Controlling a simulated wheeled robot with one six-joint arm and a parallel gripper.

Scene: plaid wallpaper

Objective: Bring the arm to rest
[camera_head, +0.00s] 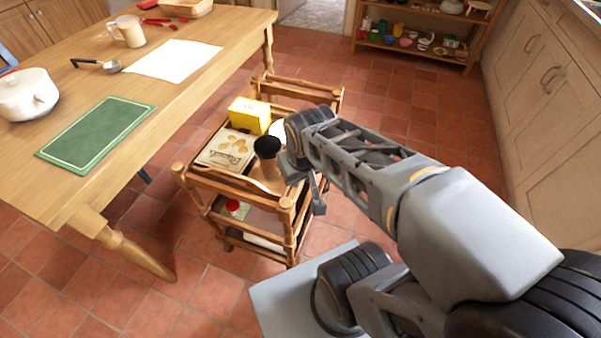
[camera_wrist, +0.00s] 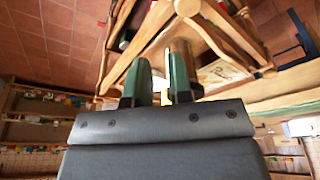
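My arm reaches out over the wooden trolley (camera_head: 228,185) from the right side. In the head view my gripper (camera_head: 318,197) hangs at the trolley's right edge, pointing down, partly hidden by the wrist. In the wrist view my gripper (camera_wrist: 162,72) shows two green-and-dark fingers standing apart, with nothing visibly held between them. The trolley's wooden frame (camera_wrist: 152,28) lies beyond the fingertips in that view. I cannot tell whether a finger touches the trolley.
The trolley carries a yellow box (camera_head: 249,115), a patterned box (camera_head: 228,148) and a dark-topped wooden item (camera_head: 267,150). A wooden table (camera_head: 190,75) stands left, a shelf (camera_head: 415,45) at the back, cabinets (camera_head: 545,90) at right. Tiled floor is free between trolley and cabinets.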

